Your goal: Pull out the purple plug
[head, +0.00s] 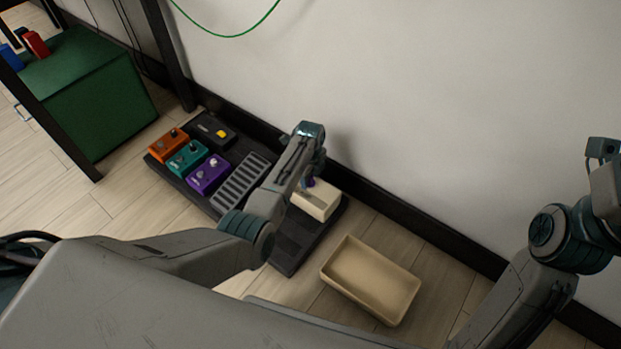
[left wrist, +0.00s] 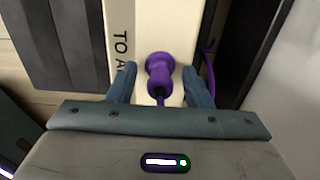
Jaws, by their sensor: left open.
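The purple plug (left wrist: 159,72) stands in the top of a cream box in the left wrist view, with a purple cable running from it. A little purple of the plug (head: 310,183) shows beside my arm in the head view. The cream box (head: 318,201) sits at the right end of the black board. My left gripper (left wrist: 160,82) is open, one finger on each side of the plug, with gaps visible between the fingers and the plug. In the head view my left arm hides most of this gripper. My right arm is at the right edge; its gripper's fingers are not visible.
The black board (head: 291,240) lies on the floor by the wall, bearing orange (head: 168,144), teal (head: 187,158) and purple (head: 208,174) pedals and a grey slotted pedal (head: 240,183). An empty beige tray (head: 371,279) lies to the right. A green box (head: 90,95) stands at left.

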